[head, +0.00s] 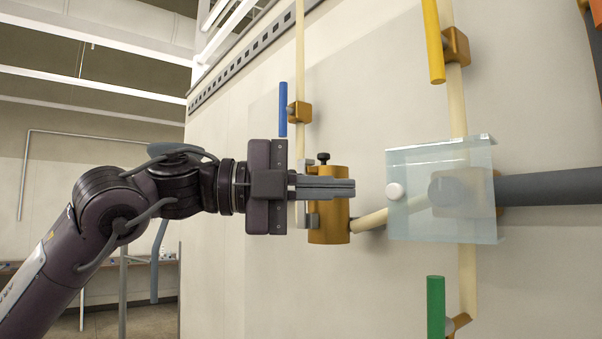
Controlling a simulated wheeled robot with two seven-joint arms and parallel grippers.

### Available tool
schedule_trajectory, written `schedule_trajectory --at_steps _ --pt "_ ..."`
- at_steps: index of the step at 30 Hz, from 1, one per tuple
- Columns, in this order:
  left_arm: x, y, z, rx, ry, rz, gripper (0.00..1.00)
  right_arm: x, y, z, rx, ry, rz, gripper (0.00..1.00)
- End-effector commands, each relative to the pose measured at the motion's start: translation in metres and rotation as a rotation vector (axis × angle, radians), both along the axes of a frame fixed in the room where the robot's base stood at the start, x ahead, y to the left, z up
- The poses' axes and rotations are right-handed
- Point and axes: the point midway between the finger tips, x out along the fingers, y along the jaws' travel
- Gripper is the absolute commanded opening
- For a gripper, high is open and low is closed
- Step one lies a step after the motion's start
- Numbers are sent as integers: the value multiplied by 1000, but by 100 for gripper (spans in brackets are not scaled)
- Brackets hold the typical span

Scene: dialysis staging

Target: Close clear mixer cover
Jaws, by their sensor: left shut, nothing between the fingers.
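My right gripper is not in view.
Cream pipes run along the pale wall panel (365,100). A blue handle (283,110), a yellow handle (433,45) and a green handle (436,305) stick out near them. A thick dark grey pipe (555,187) enters from the right. Open room lies left of the panel.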

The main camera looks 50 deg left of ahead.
Motion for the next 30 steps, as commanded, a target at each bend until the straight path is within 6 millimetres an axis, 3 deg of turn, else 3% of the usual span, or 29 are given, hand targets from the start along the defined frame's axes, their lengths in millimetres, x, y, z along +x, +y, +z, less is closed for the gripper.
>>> schedule_trajectory --at_steps 1,5,12,26,30 --pt "10 -8 5 1 6 -2 0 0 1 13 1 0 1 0" --pt "31 -23 4 1 6 -2 0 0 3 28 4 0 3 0" --pt "62 -17 2 -1 2 1 0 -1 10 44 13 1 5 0" --pt "69 -16 0 -1 -1 0 0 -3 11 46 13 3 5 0" --pt "77 -9 4 -7 5 -50 0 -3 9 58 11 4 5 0"
